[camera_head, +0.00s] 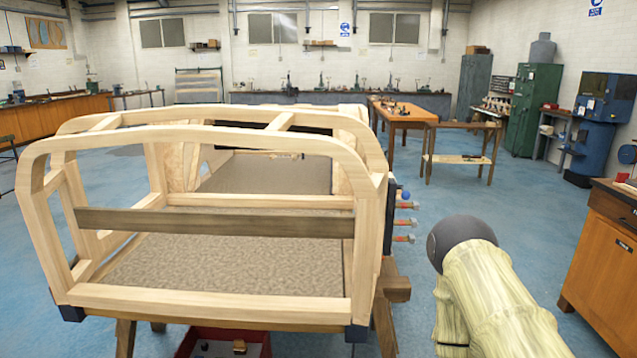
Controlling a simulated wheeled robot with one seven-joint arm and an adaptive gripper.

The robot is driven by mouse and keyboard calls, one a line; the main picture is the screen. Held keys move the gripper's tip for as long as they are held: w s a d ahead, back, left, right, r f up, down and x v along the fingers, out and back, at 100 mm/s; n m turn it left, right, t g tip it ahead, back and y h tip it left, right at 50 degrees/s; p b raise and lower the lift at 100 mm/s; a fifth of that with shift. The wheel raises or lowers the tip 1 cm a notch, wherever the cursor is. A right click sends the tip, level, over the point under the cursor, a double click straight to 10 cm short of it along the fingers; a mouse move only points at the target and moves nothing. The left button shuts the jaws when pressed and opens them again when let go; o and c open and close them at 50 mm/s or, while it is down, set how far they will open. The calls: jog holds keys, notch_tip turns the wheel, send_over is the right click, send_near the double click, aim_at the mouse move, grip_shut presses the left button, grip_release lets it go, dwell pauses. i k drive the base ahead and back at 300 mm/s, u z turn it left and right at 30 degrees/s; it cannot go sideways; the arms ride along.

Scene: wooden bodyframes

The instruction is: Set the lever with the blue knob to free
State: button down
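The blue knob (406,195) shows small at the right outer side of the wooden bodyframe (200,303). It is at the top of a row of short fittings with reddish ends (405,221) on that side. The lever carrying the blue knob is too small to make out, and I cannot tell its setting. My arm, in a pale yellow sleeve with a dark round end, is at the lower right, apart from the frame. My gripper is not visible.
The bodyframe rests on wooden trestles (385,320), with a red box (222,340) beneath it. Blue floor is open between the frame and a wooden cabinet (606,262) at right. A workbench (404,114) stands farther back.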

aim_at(405, 195)
jog(key=u, duration=0.05)
jog(key=k, duration=1.1)
jog(key=z, duration=1.15)
jog(key=i, duration=1.4)
jog(key=u, duration=0.8)
jog(key=i, duration=0.3)
jog(key=u, duration=0.2)
